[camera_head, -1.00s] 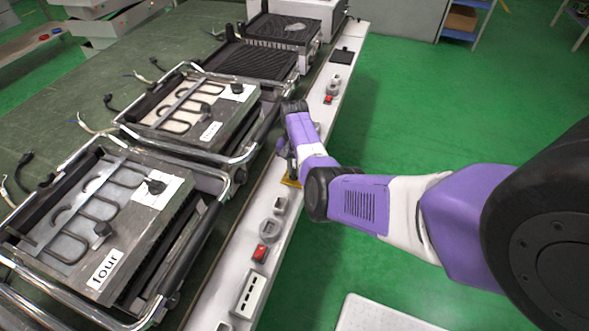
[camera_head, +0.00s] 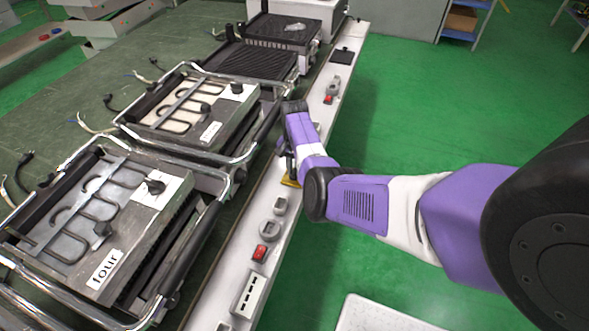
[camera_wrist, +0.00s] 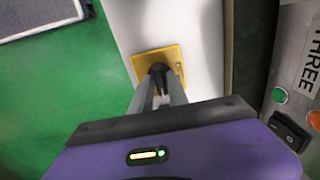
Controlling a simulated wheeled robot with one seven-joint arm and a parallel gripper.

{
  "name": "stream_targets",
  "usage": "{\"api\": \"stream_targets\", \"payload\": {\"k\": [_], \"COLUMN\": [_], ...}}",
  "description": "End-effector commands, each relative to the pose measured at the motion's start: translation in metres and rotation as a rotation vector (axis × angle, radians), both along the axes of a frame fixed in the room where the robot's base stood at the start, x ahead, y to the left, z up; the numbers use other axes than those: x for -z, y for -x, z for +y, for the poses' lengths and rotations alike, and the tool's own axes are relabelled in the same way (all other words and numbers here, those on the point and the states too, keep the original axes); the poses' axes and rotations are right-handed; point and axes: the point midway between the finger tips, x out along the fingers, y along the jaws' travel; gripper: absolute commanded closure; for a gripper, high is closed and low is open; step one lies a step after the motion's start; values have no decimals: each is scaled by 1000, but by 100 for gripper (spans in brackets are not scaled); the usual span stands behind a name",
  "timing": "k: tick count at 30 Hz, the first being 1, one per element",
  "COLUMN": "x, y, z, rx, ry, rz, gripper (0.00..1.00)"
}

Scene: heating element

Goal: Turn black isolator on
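The black isolator (camera_wrist: 158,71) is a dark knob on a square yellow plate (camera_wrist: 143,64), mounted on the white strip. In the head view only a bit of the yellow plate (camera_head: 290,183) shows beneath my arm. My gripper (camera_wrist: 158,88) is over the plate, its two grey fingers close together with their tips at the knob, one on each side. They appear shut on it. The fingertips partly hide the knob, so its exact turn angle cannot be read. In the head view my gripper (camera_head: 289,160) is mostly hidden by my wrist.
The white strip also carries a red switch (camera_head: 259,253), grey sockets (camera_head: 270,230) and a white socket block (camera_head: 249,294). Grill units with chrome handles (camera_head: 210,170) stand close along its left side. Green floor (camera_head: 420,90) lies open to the right.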

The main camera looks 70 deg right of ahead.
Motion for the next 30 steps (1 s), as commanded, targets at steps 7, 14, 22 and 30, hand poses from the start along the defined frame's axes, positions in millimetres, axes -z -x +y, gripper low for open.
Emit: {"api": "stream_targets", "payload": {"k": [7,14,22,30], "x": [0,-7,-49,-76], "y": [0,0,-1,0], "z": [0,0,-1,0], "rx": [-1,-1,-1,-2], "ry": [0,1,3,0], "rz": [0,0,-2,0], "gripper": [64,64,64,64]}}
